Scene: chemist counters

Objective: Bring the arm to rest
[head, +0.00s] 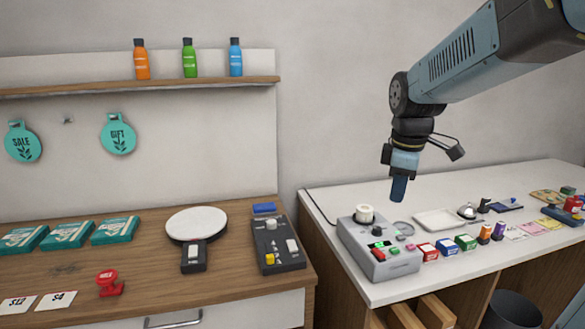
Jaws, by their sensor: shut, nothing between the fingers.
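My arm reaches in from the upper right of the head view, and its blue-grey links bend down at a dark wrist. My gripper (398,190) points straight down, shut and empty. It hangs in front of the wall, and in the picture its tip is just above the grey control box (378,258) on the white counter. A gap shows between the fingertips and the box. How far the gripper is from the box in depth is hard to tell.
The white counter (340,212) also holds a white tray (440,221), a bell (467,211) and several small coloured boxes. The wooden counter (150,270) at left holds a round white plate device (197,223) and a black switch box (277,247). A shelf (120,87) with bottles hangs above.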

